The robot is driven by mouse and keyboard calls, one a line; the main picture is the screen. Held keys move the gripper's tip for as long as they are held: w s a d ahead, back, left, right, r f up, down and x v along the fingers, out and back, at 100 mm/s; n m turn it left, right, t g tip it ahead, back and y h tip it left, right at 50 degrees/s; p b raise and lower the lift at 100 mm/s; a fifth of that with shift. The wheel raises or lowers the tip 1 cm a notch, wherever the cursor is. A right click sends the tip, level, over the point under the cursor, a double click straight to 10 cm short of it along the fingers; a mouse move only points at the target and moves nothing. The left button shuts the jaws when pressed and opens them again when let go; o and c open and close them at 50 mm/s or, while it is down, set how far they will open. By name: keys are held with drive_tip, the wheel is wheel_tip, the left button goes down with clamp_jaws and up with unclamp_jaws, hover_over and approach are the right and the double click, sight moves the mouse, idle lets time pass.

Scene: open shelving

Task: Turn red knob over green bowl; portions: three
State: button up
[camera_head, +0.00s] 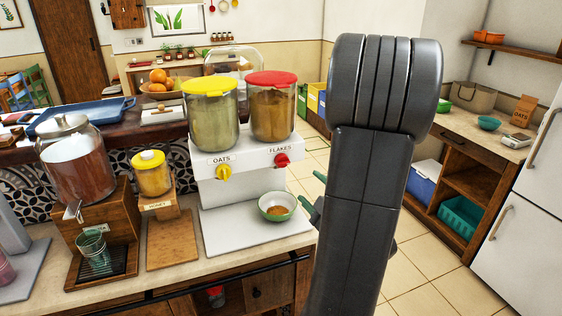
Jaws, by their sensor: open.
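The red knob (282,160) is on the front of the white dispenser (240,185), under the FLAKES label and the red-lidded jar of brown flakes (272,112). The green bowl (277,213), pale inside, stands upright on the dispenser's white base, below and slightly left of the red knob. Some brown flakes lie in it. My gripper (309,188) is just right of the bowl, lower than the knob and apart from it. Its green fingertips are open, and my dark arm link hides most of the rest. Nothing shows between the fingers.
A yellow knob (223,173) sits left of the red one, under the OATS label and a yellow-lidded jar (211,118). A honey jar (152,174) on a wooden stand and a glass drink dispenser (76,165) stand farther left. Tiled floor is open at right.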

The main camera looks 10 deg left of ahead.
sight(285, 165)
drive_tip(key=p+x, duration=0.4)
drive_tip(key=x, duration=0.8)
drive_tip(key=shift+r, duration=0.1)
drive_tip(key=shift+p+x, duration=0.3)
drive_tip(key=shift+x, duration=0.45)
drive_tip(key=shift+c, duration=0.2)
drive_tip(key=c, duration=0.9)
